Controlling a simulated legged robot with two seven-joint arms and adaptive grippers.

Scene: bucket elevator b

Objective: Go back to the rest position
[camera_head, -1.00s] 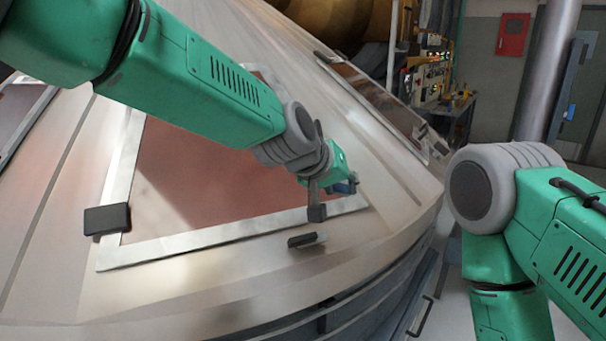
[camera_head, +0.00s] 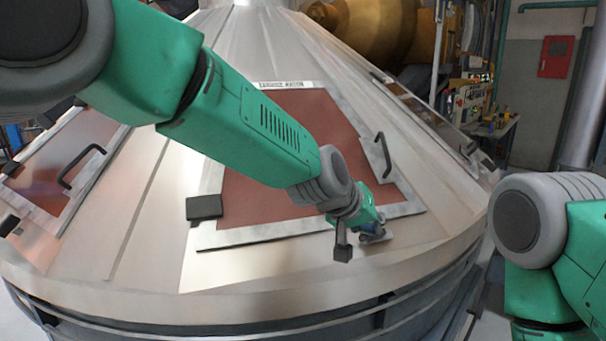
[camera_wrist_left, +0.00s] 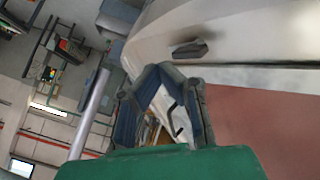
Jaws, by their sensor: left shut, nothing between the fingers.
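My left arm crosses the camera_head view from the upper left. Its gripper (camera_head: 374,234) is shut and empty, in front of the lower right corner of the red hatch panel (camera_head: 265,190). Whether it touches the hatch cannot be told. In the left wrist view the closed fingers (camera_wrist_left: 163,72) form an arch, with the pale cone and the red panel beyond them. My right arm shows at the right edge of the camera_head view, bent at a grey joint; its gripper is out of view.
The large metal cone (camera_head: 140,235) fills the middle. The central hatch has a dark handle (camera_head: 383,158) and a black block (camera_head: 204,207) at its left edge. Another hatch with a handle (camera_head: 80,167) is at the left. A cluttered bench (camera_head: 492,128) stands behind at right.

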